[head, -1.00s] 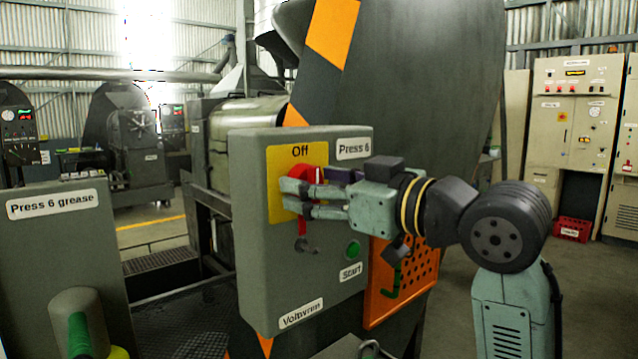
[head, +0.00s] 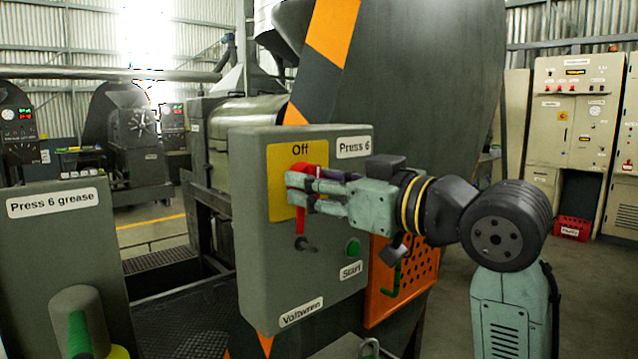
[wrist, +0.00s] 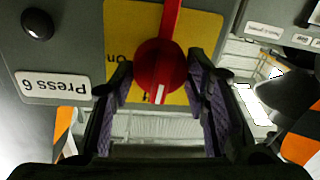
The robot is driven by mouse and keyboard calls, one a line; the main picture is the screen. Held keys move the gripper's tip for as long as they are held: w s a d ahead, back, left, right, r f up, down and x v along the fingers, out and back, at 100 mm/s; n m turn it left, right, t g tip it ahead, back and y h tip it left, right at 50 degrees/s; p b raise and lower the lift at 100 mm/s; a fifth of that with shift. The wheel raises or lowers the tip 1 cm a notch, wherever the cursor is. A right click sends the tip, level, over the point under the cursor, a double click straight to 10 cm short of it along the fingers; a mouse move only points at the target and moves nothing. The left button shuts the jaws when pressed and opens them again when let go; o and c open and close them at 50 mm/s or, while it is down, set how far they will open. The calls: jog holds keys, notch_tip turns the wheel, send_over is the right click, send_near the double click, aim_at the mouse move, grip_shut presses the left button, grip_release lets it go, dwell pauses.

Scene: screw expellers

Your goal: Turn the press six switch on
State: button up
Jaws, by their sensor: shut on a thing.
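The press six switch is a red rotary knob (head: 301,217) on a yellow plate (head: 280,160) on the front of the grey Press 6 box (head: 256,240). "Off" is printed at the plate's top. In the upside-down wrist view the knob (wrist: 160,62) shows a long red handle and a white mark, with "On" on the plate beside it. My gripper (head: 299,189) is shut on the knob, one finger on each side. In the wrist view my gripper's fingers (wrist: 159,80) flank the knob. In the head view the fingers hide part of the knob.
A grey Press 6 grease box (head: 60,240) stands at the left. The large dark press body (head: 430,90) rises behind my gripper. Open floor lies at the right.

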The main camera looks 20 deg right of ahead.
jog(key=m, duration=0.3)
jog(key=shift+m, duration=0.4)
jog(key=m+t, duration=0.1)
jog(key=m, duration=0.3)
jog(key=shift+m, duration=0.4)
jog(key=m, duration=0.4)
jog(key=shift+m+h, duration=0.3)
jog(key=shift+m, duration=0.1)
jog(key=shift+f+m+h, duration=0.15)
jog(key=shift+m+h, duration=0.15)
jog(key=shift+m, duration=2.1)
jog(key=o, duration=1.2)
jog(key=shift+c, duration=0.2)
jog(key=v, duration=1.2)
jog(key=shift+f, duration=0.2)
